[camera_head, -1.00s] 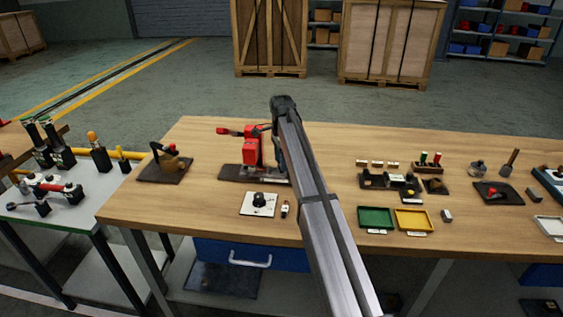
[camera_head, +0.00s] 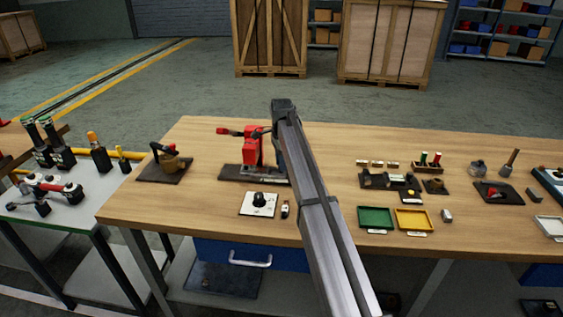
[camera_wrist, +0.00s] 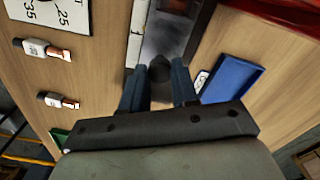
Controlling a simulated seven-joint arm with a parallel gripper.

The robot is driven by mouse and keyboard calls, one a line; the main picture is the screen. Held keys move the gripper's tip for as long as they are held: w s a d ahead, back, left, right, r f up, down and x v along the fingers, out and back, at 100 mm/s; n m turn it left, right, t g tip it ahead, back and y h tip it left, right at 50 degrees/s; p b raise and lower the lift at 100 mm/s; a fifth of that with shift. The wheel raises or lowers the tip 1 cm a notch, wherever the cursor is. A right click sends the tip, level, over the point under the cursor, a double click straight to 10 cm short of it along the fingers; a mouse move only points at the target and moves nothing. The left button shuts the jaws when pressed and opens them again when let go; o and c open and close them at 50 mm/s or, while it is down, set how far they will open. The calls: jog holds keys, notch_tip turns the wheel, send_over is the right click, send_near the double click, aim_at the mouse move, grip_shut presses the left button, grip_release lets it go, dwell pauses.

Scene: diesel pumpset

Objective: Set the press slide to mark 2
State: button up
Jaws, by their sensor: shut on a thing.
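The red press (camera_head: 254,148) stands on a dark base (camera_head: 236,172) near the middle-left of the wooden table. My arm reaches down at its right side and hides part of it in the head view. In the wrist view my gripper (camera_wrist: 159,88) is shut on a small dark knob (camera_wrist: 160,68), with one bluish finger on each side. The knob sits over a dark grey bed, with a pale strip (camera_wrist: 135,42) along the bed's left edge. I cannot read any marks on the strip, so the slide's setting cannot be told.
A white dial plate with a black knob (camera_head: 260,201) lies in front of the press, beside a small labelled piece (camera_head: 285,209). Green (camera_head: 376,218) and yellow (camera_head: 413,219) trays lie to the right. A blue tray-like object (camera_wrist: 232,78) is close right in the wrist view.

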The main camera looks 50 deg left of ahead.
aim_at(272, 171)
grip_shut()
jog(key=shift+s+a, duration=1.25)
jog(key=o, duration=1)
grip_release()
jog(key=shift+c, duration=0.2)
jog(key=shift+r, duration=0.15)
notch_tip(272, 171, up, 14)
jog(key=shift+f, duration=0.2)
